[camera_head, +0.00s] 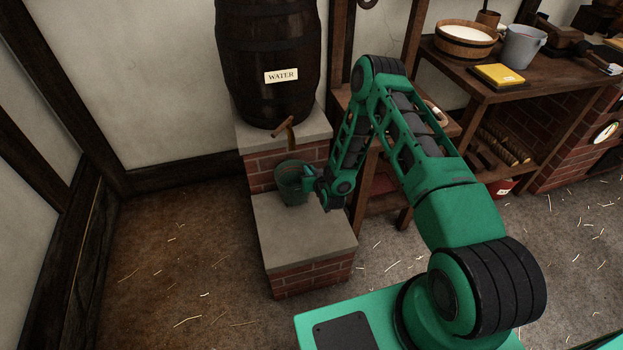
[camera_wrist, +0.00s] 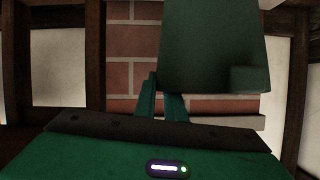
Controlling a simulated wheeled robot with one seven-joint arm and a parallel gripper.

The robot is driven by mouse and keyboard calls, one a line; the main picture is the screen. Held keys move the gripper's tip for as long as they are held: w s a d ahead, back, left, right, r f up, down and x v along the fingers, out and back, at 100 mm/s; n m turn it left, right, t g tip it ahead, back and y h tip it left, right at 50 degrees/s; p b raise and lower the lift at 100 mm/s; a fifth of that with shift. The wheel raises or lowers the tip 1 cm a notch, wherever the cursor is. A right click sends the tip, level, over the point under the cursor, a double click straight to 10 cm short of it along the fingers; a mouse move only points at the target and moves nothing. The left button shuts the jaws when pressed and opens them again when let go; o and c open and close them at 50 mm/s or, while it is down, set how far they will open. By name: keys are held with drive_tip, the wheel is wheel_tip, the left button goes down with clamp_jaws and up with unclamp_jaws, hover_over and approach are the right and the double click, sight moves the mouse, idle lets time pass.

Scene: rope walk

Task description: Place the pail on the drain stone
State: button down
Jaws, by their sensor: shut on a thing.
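A dark green pail (camera_head: 292,183) is upright below the wooden tap, over the back part of the drain stone (camera_head: 305,238). The drain stone is a grey slab on a low brick base. My gripper (camera_head: 311,180) is at the pail's right side and shut on it. I cannot tell whether the pail's bottom touches the stone. In the wrist view the pail (camera_wrist: 212,48) fills the upper right, and my gripper's fingers (camera_wrist: 164,104) show beside its lower left. The pail's bottom and inside are hidden there.
A dark barrel labelled WATER (camera_head: 270,60) stands on a higher brick ledge behind, its tap (camera_head: 283,127) jutting forward. Right of my arm is a wooden bench (camera_head: 480,85) with a grey bucket (camera_head: 522,46) and a wooden tub (camera_head: 466,40). The straw-strewn floor at left is clear.

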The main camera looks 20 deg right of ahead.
drive_tip(key=shift+f, duration=2.05)
drive_tip(key=c, duration=1.8)
unclamp_jaws()
drive_tip(key=v, duration=1.2)
drive_tip(key=shift+d, duration=0.1)
